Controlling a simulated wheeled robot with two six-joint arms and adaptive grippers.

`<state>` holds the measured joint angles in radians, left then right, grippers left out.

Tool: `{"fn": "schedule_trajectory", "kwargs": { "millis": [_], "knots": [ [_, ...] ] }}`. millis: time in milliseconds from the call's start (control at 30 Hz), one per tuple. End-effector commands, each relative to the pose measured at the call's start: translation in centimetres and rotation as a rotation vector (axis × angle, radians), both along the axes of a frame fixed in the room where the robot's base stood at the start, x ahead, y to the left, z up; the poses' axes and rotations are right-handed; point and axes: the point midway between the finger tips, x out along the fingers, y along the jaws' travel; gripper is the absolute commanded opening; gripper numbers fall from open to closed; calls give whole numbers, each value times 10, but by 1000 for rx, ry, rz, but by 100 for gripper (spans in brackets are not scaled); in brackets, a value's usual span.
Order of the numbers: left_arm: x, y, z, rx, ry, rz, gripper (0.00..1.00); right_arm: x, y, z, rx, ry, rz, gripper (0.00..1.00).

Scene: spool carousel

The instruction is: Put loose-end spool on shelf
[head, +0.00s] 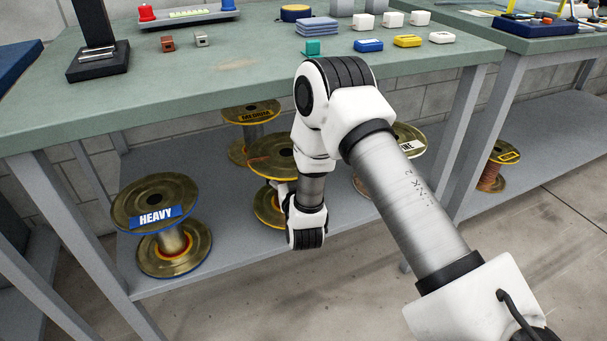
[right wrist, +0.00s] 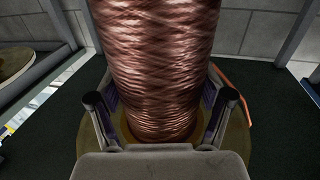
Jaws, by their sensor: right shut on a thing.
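A brass-flanged spool (head: 268,215) is on or just above the grey lower shelf (head: 230,190), partly hidden behind my right arm. In the right wrist view its copper winding (right wrist: 160,70) fills the middle, and an orange wire end (right wrist: 232,82) sticks out at the right. My right gripper (head: 283,190) reaches in under the tabletop; in the right wrist view its fingers (right wrist: 165,108) are shut on this spool, one on each side of the winding. I cannot tell whether the spool touches the shelf. My left gripper is not in view.
Spools marked HEAVY (head: 172,238), MEDIUM (head: 255,108) and one ending in INE (head: 408,132) stand around it on the shelf. Another spool (head: 492,178) is farther right. The green tabletop (head: 200,85) with small blocks lies above; table legs flank the shelf.

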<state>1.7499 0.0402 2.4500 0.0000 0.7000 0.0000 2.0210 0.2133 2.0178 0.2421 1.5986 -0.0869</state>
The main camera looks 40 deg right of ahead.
Motion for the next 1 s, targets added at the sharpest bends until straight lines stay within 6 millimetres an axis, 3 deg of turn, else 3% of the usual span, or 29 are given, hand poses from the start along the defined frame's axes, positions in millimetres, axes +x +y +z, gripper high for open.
{"fn": "schedule_trajectory", "kwargs": {
  "millis": [233,500,533,567,600,1000],
  "knots": [
    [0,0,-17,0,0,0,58,1,0,-30,-3,-6,1,9],
    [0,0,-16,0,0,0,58,1,0,-31,-3,-6,1,9],
    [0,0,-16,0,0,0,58,-1,0,-34,-1,3,0,86],
    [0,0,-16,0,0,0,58,-1,0,-34,-1,3,0,96],
    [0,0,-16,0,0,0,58,0,0,-34,-1,3,0,100],
    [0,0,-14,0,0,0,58,-5,3,-34,0,4,1,100]
  ]
}}
